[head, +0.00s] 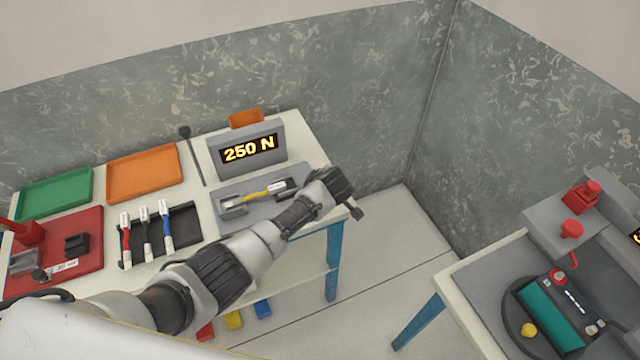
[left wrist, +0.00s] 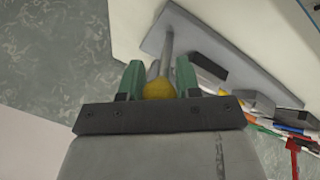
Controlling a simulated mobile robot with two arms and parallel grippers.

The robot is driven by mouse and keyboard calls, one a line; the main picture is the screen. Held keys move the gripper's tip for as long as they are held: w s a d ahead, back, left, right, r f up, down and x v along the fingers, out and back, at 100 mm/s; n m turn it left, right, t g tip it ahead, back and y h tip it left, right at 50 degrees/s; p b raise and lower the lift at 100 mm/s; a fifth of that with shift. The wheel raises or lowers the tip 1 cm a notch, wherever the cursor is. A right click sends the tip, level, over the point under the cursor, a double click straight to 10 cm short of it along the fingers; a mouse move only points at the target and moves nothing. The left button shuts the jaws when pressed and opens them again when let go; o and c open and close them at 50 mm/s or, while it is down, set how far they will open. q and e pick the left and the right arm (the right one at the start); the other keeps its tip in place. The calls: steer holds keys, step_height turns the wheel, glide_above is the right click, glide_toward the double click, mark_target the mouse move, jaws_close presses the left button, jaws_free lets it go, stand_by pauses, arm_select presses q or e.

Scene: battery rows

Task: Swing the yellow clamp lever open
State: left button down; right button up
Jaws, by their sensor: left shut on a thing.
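In the left wrist view, the clamp lever is a grey rod (left wrist: 168,45) ending in a round yellow knob (left wrist: 158,90). It rises from a grey base plate (left wrist: 215,45). My left gripper (left wrist: 159,76) has a green-padded finger on each side of the knob and is shut on it. In the head view, my left gripper (head: 340,187) is at the right end of the grey plate (head: 225,197) and hides the knob and lever. A yellow cable with pale ends (head: 256,195) lies across the plate. My right gripper is not in view.
A display (head: 248,150) reading "250 N" stands behind the plate. Green (head: 55,193) and orange (head: 145,172) trays, a black rack (head: 188,226) with three cables and a red mat (head: 85,262) are to the left. A second table (head: 470,275) stands right, across open floor.

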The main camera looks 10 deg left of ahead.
arm_select(q)
steer(key=shift+s+f, duration=0.2)
steer(key=shift+f, duration=0.05)
steer(key=c, duration=0.8)
jaws_free()
steer(key=shift+r, duration=0.1)
steer(key=shift+d+r, duration=0.1)
steer(key=shift+r, duration=0.05)
steer(key=shift+s+d+r, duration=0.1)
steer(key=shift+s+r, duration=0.05)
steer(key=shift+r, duration=0.1)
steer(key=v, duration=1)
steer(key=shift+f, duration=0.2)
